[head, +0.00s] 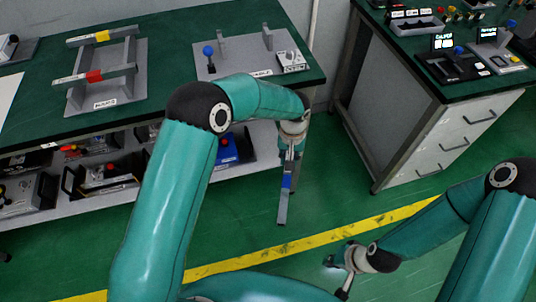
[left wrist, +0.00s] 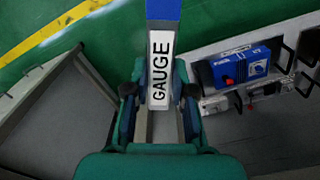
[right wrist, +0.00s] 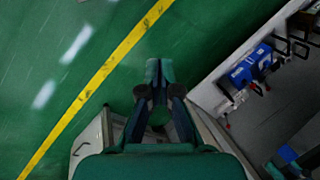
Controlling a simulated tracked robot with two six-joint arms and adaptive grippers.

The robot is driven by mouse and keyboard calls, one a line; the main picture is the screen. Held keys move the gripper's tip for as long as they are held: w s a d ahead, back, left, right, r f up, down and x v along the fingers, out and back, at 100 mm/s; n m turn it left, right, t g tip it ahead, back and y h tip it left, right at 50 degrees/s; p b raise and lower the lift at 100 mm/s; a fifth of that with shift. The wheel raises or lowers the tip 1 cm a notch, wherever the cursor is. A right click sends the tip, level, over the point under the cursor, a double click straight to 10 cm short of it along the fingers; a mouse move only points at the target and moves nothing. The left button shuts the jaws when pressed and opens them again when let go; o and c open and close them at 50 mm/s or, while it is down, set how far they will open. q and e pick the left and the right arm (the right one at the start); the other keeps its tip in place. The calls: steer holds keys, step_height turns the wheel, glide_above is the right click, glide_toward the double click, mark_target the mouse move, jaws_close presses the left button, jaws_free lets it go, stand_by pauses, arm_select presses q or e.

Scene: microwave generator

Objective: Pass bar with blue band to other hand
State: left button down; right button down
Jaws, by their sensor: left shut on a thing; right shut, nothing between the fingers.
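The bar with the blue band (head: 287,182) hangs nearly upright above the floor, in front of the green table. My left gripper (head: 290,150) is shut on its upper part. In the left wrist view the bar's white GAUGE label (left wrist: 160,65) shows between the fingers (left wrist: 159,100), with the blue band (left wrist: 163,9) beyond them. My right gripper (head: 338,268) is lower and to the right of the bar, apart from it. In the right wrist view its fingertips (right wrist: 158,72) are together with nothing between them.
On the green table (head: 175,60), a grey rack (head: 105,95) holds a yellow-banded bar (head: 102,36) and a red-banded bar (head: 94,76). A shelf below carries a blue box (head: 228,150). A drawer cabinet (head: 440,135) stands right. The floor between is clear, with a yellow line (head: 310,243).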

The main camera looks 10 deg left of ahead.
arm_select(q)
steer(key=shift+w+d+f, duration=0.2)
steer(key=shift+w+d, duration=0.05)
steer(key=shift+d, duration=0.3)
arm_select(e)
steer(key=c, duration=1.8)
jaws_free()
steer(key=shift+o, duration=1.1)
steer(key=o, duration=0.3)
steer(key=shift+w+d, duration=0.1)
steer(key=shift+w, duration=0.1)
steer(key=o, duration=0.5)
steer(key=shift+w+d+f+m+t+h, duration=0.15)
steer(key=shift+w+d+m+t+h, duration=0.2)
steer(key=shift+w+d+h, duration=0.45)
step_height(320, 180, up, 19)
steer(key=n+t+h, duration=0.1)
steer(key=n+t, duration=0.1)
steer(key=t, duration=0.5)
glide_above(289, 182)
steer(key=s+d, duration=0.1)
steer(key=s, duration=0.6)
arm_select(q)
steer(key=shift+w+d+f, duration=0.15)
steer(key=shift+d, duration=0.2)
arm_select(e)
steer(key=x, duration=1)
steer(key=shift+d+f, duration=0.1)
steer(key=shift+f, duration=0.45)
